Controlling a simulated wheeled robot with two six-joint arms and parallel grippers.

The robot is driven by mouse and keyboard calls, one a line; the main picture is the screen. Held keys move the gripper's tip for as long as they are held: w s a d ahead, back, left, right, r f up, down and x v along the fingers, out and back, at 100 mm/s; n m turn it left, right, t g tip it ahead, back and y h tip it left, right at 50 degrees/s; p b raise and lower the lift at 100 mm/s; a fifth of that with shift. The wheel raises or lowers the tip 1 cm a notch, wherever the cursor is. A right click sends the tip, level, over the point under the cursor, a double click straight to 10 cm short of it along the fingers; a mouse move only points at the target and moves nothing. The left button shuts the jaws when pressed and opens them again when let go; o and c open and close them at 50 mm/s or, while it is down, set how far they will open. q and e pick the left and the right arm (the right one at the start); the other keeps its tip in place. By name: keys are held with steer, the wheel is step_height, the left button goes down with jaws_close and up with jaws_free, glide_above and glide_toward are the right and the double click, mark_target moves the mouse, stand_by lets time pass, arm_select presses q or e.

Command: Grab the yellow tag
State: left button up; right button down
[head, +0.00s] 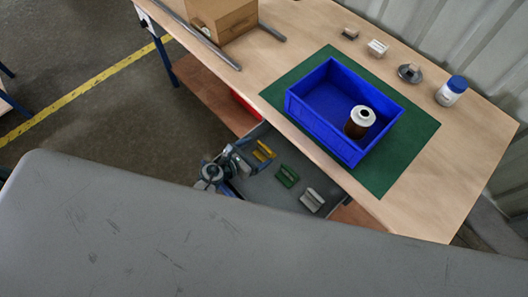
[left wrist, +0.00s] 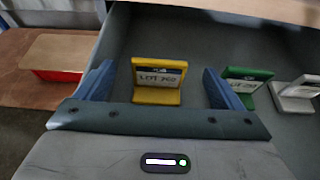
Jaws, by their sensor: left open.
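The yellow tag (left wrist: 158,80) stands in the open grey drawer (head: 259,187), with a white label on its face. It also shows in the head view (head: 264,149). My left gripper (left wrist: 160,88) is open, with its blue fingers on either side of the yellow tag in the left wrist view. In the head view my left gripper (head: 250,160) reaches into the drawer beside the tag. My right gripper is not in view.
A green tag (head: 287,176) and a grey-white tag (head: 312,200) stand to the right in the same drawer. A red box (left wrist: 56,58) lies left of the drawer.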

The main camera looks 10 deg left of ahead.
mark_target(264, 147)
arm_select(q)
steer(key=x, duration=0.4)
steer(key=shift+w, duration=0.1)
steer(key=shift+r, duration=0.1)
steer(key=c, duration=1.1)
